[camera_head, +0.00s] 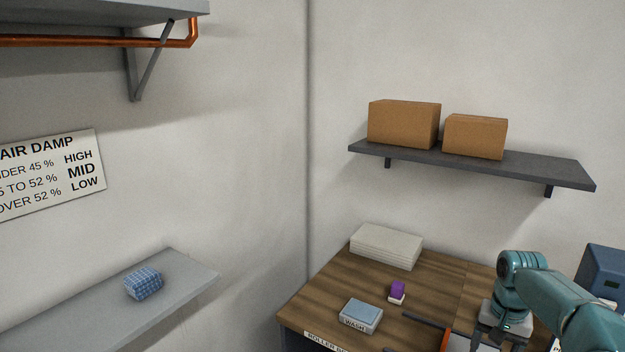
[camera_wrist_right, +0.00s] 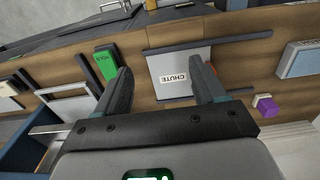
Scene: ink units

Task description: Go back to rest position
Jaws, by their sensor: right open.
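My right gripper (camera_head: 488,340) hangs over the wooden desk at the lower right of the head view, its arm coming in from the right. In the right wrist view, its two fingers (camera_wrist_right: 160,75) are spread apart with nothing held between them. Beyond the fingers lies a light plate labelled CHUTE (camera_wrist_right: 178,78). My left gripper is in neither view.
The desk (camera_head: 325,288) holds a paper stack (camera_head: 386,247), a purple-and-white block (camera_head: 397,291) and a WASH pad (camera_head: 361,316). A green block (camera_wrist_right: 105,62) lies near one finger. A shelf with boxes (camera_head: 404,124) hangs above; a grey ledge (camera_head: 190,283) bears a checked blue item (camera_head: 143,283).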

